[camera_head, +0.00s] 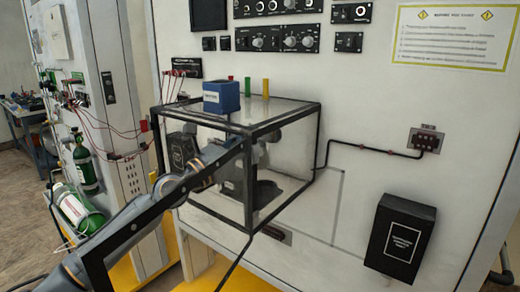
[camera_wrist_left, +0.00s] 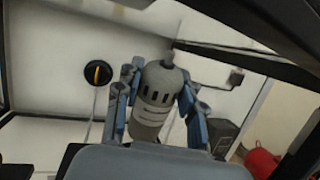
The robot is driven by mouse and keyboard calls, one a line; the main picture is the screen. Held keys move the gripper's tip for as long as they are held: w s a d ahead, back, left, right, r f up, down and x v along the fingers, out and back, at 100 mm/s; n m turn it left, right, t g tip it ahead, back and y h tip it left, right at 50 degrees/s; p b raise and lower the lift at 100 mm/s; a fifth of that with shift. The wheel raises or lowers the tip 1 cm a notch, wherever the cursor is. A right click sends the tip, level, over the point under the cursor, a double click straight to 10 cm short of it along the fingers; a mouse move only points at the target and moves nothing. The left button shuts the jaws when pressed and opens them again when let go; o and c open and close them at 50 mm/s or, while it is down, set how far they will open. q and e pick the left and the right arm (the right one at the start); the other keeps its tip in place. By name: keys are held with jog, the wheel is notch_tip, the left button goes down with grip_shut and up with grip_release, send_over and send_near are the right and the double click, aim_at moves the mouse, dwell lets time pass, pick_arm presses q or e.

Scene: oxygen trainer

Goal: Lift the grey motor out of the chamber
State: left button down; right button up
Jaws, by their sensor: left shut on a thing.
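The grey motor (camera_wrist_left: 152,105) fills the middle of the left wrist view, a rounded cylinder with dark slots and a narrow tip. My left gripper (camera_wrist_left: 160,82) is shut on it, with one blue-grey finger on each side. In the head view, the chamber (camera_head: 249,205) is a clear box with a black frame against the white panel. My left arm reaches in from the left to the chamber. The motor is hard to make out in the head view, behind the clear walls and my arm. My right gripper is not in view.
A blue box (camera_head: 221,97) and small coloured posts stand on the chamber's top. A dark cable runs from the chamber's right side to a wall socket (camera_head: 426,141). A black box (camera_head: 400,238) hangs at lower right.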

pick_arm(q)
jog(key=s+a+r+g+y+p, duration=0.1)
jog(key=s+a+g+y, duration=0.1)
jog(key=s+a, duration=1.1)
jog(key=shift+s+a+r+y, duration=0.2)
jog(key=shift+a+y, duration=0.2)
jog(key=shift+a, duration=0.8)
